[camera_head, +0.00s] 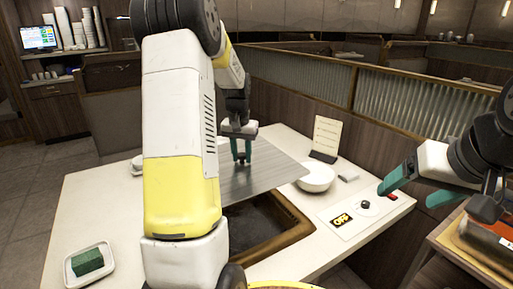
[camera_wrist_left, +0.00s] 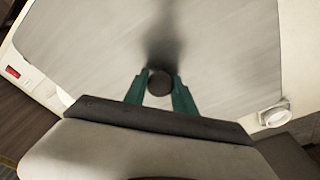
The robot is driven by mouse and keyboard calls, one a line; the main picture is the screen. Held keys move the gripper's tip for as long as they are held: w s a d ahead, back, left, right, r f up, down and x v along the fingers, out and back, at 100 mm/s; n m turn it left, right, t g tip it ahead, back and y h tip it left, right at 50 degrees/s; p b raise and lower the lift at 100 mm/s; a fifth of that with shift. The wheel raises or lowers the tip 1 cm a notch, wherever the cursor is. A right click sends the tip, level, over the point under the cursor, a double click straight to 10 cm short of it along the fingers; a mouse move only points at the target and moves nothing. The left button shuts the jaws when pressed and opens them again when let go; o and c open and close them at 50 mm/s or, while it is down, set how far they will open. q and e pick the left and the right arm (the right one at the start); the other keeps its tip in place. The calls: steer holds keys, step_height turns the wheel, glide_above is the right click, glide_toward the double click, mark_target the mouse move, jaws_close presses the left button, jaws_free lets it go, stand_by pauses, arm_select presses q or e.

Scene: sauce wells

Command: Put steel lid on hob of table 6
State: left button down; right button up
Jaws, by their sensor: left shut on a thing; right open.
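The steel lid (camera_head: 262,171) is a flat grey plate over the back part of the dark hob well (camera_head: 258,225) in the white table; the well's front part is uncovered. My left gripper (camera_head: 241,157) is shut on the lid's dark round knob, which shows between the green fingers in the left wrist view (camera_wrist_left: 159,84). The lid (camera_wrist_left: 225,50) fills most of that view. I cannot tell whether the lid touches the table. My right gripper (camera_head: 412,190) is open and empty at the right, by the control panel. My left arm hides part of the lid and well.
A white bowl (camera_head: 316,178) stands right of the lid, with a menu card (camera_head: 326,138) behind it. An OFF sign (camera_head: 342,220) and a knob (camera_head: 365,204) are on the right side. A dish with a green sponge (camera_head: 87,262) is at front left.

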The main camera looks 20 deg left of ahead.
arm_select(q)
step_height(320, 180, down, 21)
steer(key=shift+f, duration=0.15)
stand_by(2.0)
steer(key=shift+f, duration=0.45)
stand_by(0.6)
steer(key=c, duration=0.9)
jaws_free()
steer(key=shift+c, duration=0.2)
steer(key=shift+o, duration=0.4)
steer(key=o, duration=0.7)
steer(key=shift+r, duration=0.1)
steer(key=shift+r, duration=5.45)
